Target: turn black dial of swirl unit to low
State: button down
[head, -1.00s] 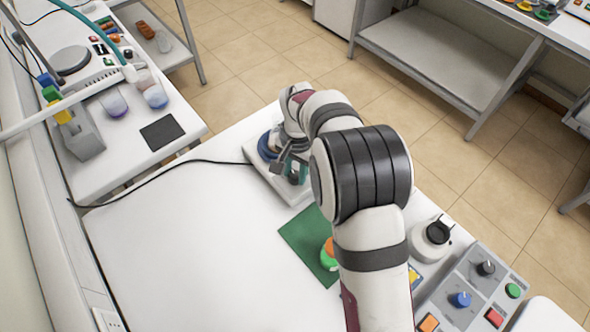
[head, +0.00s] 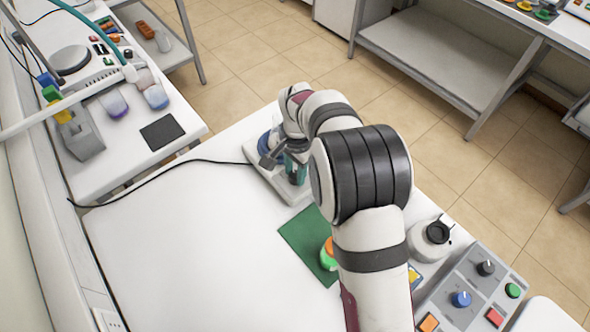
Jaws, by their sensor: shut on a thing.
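The swirl unit (head: 258,183) is a pale base with a blue round part on top, at the far end of the white table in the head view. A black cable runs from it to the left. My gripper (head: 293,176) is down at the unit's near right side, with teal and dark grey parts showing. It is shut on the unit's black dial, which is mostly hidden by the gripper, so its pointer and setting cannot be read. My arm covers part of the unit.
A green mat (head: 303,238) with a green and orange item (head: 328,256) lies beside my arm. A control box (head: 470,290) with knobs and buttons and a black-topped white container (head: 432,238) stand to the right. The table's left part is clear.

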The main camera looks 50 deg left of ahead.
jog(key=c, duration=0.5)
grip_release()
jog(key=shift+c, duration=0.2)
notch_tip(320, 180, up, 16)
jog(key=shift+d, duration=0.25)
jog(key=shift+f, duration=0.1)
jog(key=w+d+r+m, duration=0.1)
jog(key=w+d+r, duration=0.15)
jog(key=d, duration=0.75)
jog(key=w+d+r+m, duration=0.2)
jog(key=d+r, duration=0.1)
jog(key=d, duration=0.8)
jog(key=s+d+f+m+y, duration=0.1)
jog(key=s+d+f+m, duration=0.2)
jog(key=s+d, duration=1.2)
jog(key=d+f, duration=0.2)
jog(key=d, duration=0.1)
